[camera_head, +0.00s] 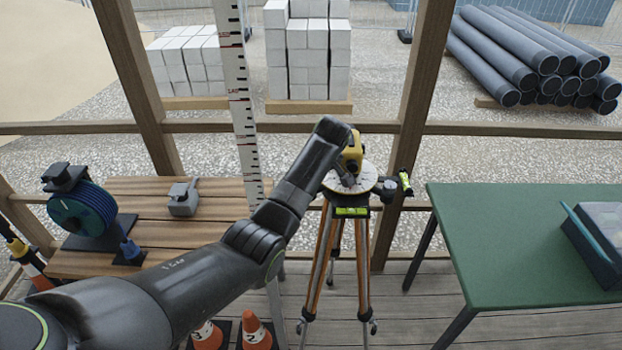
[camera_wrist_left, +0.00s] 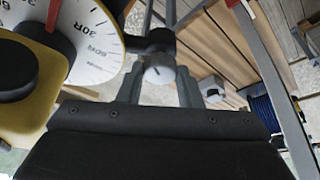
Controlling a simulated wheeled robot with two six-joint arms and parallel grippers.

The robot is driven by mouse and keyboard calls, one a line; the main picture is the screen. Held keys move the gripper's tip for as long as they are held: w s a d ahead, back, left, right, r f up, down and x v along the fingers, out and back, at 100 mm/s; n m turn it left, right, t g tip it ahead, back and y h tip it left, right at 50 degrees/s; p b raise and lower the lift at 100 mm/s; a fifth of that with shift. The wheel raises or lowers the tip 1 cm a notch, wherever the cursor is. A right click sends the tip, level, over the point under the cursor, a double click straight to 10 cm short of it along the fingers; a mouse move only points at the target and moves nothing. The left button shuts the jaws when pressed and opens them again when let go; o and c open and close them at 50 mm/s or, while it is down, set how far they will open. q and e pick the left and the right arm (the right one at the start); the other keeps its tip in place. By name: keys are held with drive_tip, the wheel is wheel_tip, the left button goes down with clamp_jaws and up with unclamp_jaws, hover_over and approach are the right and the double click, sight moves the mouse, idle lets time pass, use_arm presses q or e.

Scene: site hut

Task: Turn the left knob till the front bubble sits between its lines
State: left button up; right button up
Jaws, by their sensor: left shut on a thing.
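A yellow levelling instrument (camera_head: 352,150) with a white graduated dial (camera_head: 369,178) stands on a wooden-legged tripod (camera_head: 325,245). The front vial (camera_head: 351,212) is bright green and faces me below the dial; its bubble is too small to place against the lines. A second green vial (camera_head: 405,183) is at the right. In the wrist view, my left gripper (camera_wrist_left: 158,80) is shut on the left knob (camera_wrist_left: 158,70), a pale round knob with a dark mark, beside the dial (camera_wrist_left: 95,40). In the head view my arm hides this knob. My right gripper is not in view.
A striped staff (camera_head: 238,90) rises just left of the tripod. A slatted bench (camera_head: 150,225) with a blue reel (camera_head: 85,208) is at left, a green table (camera_head: 520,240) at right. Orange cones (camera_head: 256,333) stand on the floor below my arm.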

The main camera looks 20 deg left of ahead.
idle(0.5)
use_arm(q)
drive_tip(key=o, duration=1)
drive_tip(key=shift+w+a, duration=0.1)
